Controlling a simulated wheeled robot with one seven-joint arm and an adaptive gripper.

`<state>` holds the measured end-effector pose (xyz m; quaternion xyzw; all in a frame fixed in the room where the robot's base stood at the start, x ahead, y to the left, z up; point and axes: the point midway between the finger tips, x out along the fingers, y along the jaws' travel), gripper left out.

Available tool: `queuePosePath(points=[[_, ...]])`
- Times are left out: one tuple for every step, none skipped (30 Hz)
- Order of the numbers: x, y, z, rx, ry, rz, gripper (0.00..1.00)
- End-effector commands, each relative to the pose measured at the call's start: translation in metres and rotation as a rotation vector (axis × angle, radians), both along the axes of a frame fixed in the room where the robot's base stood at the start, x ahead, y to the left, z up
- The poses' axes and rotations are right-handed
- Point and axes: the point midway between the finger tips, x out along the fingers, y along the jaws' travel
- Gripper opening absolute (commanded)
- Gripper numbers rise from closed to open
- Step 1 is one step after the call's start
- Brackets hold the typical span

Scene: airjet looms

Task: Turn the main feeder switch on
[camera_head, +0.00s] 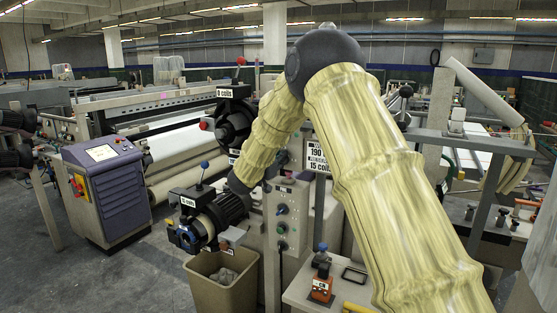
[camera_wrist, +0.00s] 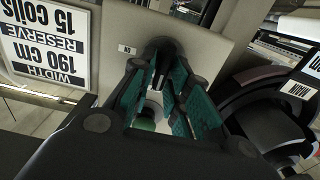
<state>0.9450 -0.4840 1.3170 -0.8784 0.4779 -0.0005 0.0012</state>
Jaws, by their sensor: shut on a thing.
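In the wrist view my gripper (camera_wrist: 160,68) reaches to a pale grey panel (camera_wrist: 205,45). Its teal-padded fingers are closed around a small dark part at the panel, by a small label (camera_wrist: 127,49). The fingertips mostly hide this part, so its turned position cannot be told. A green round piece (camera_wrist: 146,124) shows between the fingers. In the head view the control panel (camera_head: 291,195) stands right of the feeder (camera_head: 215,212), with several knobs down its face. My gripper cannot be made out clearly there, beyond my dark wrist joint.
A width sign (camera_wrist: 48,45) hangs left of the panel in the wrist view. A dark round feeder with a "MAIN" label (camera_wrist: 298,90) is close on the right. In the head view a beige bin (camera_head: 225,285) stands below; a purple cabinet (camera_head: 108,195) is left.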

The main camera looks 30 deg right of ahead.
Motion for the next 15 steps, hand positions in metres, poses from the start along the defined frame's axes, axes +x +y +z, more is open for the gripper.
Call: queuePosePath(points=[[-0.0003,-0.0002,-0.0011,0.003,-0.004,0.0,0.0],[-0.0004,-0.0004,-0.0014,0.005,-0.008,-0.001,0.0],[-0.0004,-0.0004,-0.0019,0.009,-0.013,-0.001,0.0],[-0.0005,-0.0005,-0.0023,0.013,-0.02,-0.001,0.0],[-0.0007,-0.0006,-0.0026,0.017,-0.027,-0.001,0.0],[-0.0009,-0.0007,-0.0031,0.026,-0.039,-0.001,0.0],[-0.001,-0.0008,-0.0034,0.033,-0.051,-0.001,0.0],[-0.0011,-0.0008,-0.0038,0.041,-0.063,-0.001,0.0],[-0.0014,-0.0009,-0.0046,0.053,-0.081,-0.001,0.0],[-0.0016,-0.001,-0.0052,0.063,-0.097,-0.001,0.0],[-0.0018,-0.0011,-0.0059,0.073,-0.113,-0.001,0.0],[-0.0021,-0.0013,-0.0065,0.089,-0.138,-0.001,0.0],[-0.0024,-0.0016,-0.0067,0.102,-0.158,-0.001,0.0],[-0.0027,-0.0019,-0.0069,0.114,-0.179,-0.001,0.0],[-0.0031,-0.0024,-0.0074,0.133,-0.208,-0.001,0.0]])
